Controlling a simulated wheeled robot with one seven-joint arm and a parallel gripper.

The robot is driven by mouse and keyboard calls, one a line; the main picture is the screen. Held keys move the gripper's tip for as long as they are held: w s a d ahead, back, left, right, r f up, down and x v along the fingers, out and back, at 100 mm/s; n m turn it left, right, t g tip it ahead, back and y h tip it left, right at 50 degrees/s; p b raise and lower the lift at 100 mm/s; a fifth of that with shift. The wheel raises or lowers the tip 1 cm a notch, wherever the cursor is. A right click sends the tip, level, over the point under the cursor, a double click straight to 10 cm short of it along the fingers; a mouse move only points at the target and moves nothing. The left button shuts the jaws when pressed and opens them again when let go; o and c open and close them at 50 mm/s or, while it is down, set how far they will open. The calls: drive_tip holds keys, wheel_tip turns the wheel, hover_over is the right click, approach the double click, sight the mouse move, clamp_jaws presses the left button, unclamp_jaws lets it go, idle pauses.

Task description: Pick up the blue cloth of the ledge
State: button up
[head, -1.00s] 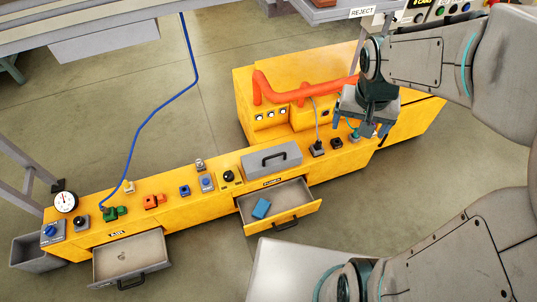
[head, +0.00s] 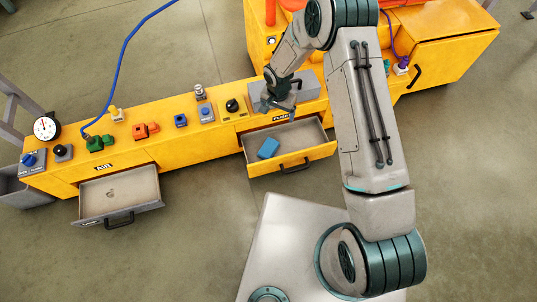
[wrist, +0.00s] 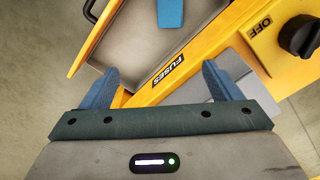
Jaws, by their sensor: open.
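A small blue item (head: 268,148) lies in the open drawer marked FUSES (head: 312,154). It looks flat and block-like; I cannot tell if it is cloth. No other blue cloth is clear on the yellow ledge. In the wrist view the blue item (wrist: 171,12) is cut off by the top edge, beyond my fingertips.
A black knob marked OFF (wrist: 300,35) is right of the fingers in the wrist view. A second open drawer (head: 150,205) is at the left. Blue and green connectors, a gauge (head: 46,127) and a blue hose line the ledge.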

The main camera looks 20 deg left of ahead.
drive_tip(key=b, duration=0.2)
hover_over(268, 149)
wheel_tip(268, 149, down, 11)
drive_tip(key=shift+g, duration=0.3)
wheel_tip(268, 149, down, 7)
drive_tip(key=b, duration=0.2)
drive_tip(key=shift+a+f+b, duration=0.1)
drive_tip(key=shift+f+b, duration=0.1)
drive_tip(key=shift+b, duration=0.15)
wheel_tip(268, 149, down, 7)
drive_tip(key=shift+r+b, duration=0.15)
drive_tip(key=shift+b, duration=1.1)
drive_tip(key=c, duration=1.2)
drive_tip(key=shift+r, duration=0.2)
